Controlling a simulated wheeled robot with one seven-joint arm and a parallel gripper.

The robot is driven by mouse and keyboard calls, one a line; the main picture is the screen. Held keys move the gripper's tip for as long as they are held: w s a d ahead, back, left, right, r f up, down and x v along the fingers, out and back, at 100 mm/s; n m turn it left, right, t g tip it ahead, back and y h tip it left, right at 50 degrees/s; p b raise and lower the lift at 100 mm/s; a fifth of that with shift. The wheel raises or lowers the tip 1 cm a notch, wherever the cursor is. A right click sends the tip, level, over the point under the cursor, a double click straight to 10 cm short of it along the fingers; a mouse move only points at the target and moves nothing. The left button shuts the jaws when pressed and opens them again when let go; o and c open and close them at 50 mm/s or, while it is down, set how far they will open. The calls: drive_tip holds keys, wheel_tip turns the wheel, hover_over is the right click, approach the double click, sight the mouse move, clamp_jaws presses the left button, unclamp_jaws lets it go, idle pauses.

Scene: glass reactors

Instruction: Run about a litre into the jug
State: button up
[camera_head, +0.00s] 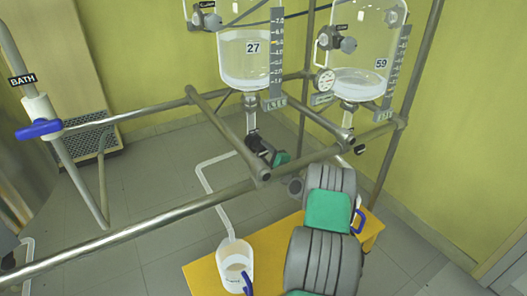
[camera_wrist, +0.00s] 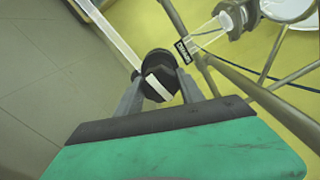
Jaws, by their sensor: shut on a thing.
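A white jug (camera_head: 235,258) with a blue handle stands on a yellow bench, lower centre in the head view. A pale tube (camera_head: 206,186) runs down from the drain under the glass reactor marked 27 (camera_head: 238,70) and ends at the jug's mouth. That reactor holds clear liquid beside a scale. My gripper (camera_head: 268,150) is at the dark valve under it. In the wrist view my gripper (camera_wrist: 160,88) is shut on the black valve knob (camera_wrist: 157,65), which has a white stripe. The level in the jug is hard to read.
Metal rails (camera_head: 150,225) cross in front. The yellow bench (camera_head: 205,278) is partly hidden by my arm. A blue-handled valve (camera_head: 38,129) labelled BATH is at the left.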

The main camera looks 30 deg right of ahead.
drive_tip(key=shift+m, duration=0.3)
drive_tip(key=o, duration=1.4)
drive_tip(key=s+p, duration=0.1)
drive_tip(key=s, duration=0.7)
drive_tip(key=shift+a, duration=0.25)
